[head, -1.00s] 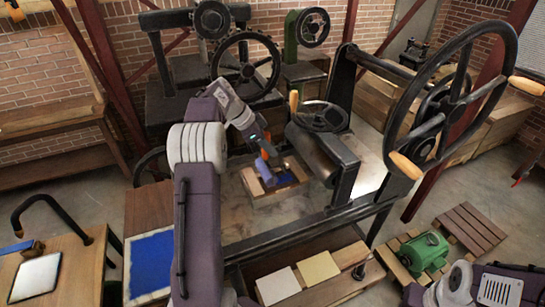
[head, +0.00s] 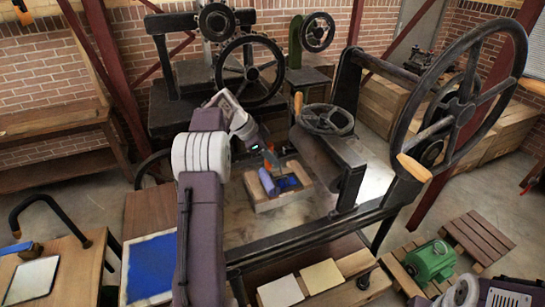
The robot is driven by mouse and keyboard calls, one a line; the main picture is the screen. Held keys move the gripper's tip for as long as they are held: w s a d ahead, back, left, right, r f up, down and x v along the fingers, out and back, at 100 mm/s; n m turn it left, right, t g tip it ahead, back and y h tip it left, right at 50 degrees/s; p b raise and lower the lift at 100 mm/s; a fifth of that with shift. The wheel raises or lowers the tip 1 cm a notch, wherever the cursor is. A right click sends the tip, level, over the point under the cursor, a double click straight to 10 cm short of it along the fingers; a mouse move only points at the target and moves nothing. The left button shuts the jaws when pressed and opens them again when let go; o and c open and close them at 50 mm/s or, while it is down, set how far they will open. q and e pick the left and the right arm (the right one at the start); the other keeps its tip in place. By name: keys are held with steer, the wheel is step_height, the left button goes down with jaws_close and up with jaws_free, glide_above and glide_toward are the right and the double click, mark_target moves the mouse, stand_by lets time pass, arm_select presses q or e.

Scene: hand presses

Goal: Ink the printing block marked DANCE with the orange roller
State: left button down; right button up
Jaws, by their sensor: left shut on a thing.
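The printing block (head: 288,184) shows blue on its face inside a pale wooden frame (head: 276,202) on the press bed. I cannot read any marking on it. My left gripper (head: 270,162) reaches in from the left above the frame and is shut on the orange roller (head: 266,181). A little orange shows by the fingers, and the roller's drum looks blue-purple. The drum lies over the left part of the frame's inside. I cannot tell whether it touches the block. My right gripper is not in view; part of my right arm shows at the lower right.
A tray of blue ink (head: 150,270) lies to the left of the press. The large black handwheel (head: 466,100) and the press roller (head: 325,155) stand right of the frame. Pale sheets (head: 322,275) lie at the front. A green motor (head: 430,261) sits on a pallet.

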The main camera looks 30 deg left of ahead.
arm_select(q)
steer(key=shift+f+b, duration=0.3)
steer(key=shift+f, duration=0.05)
stand_by(0.5)
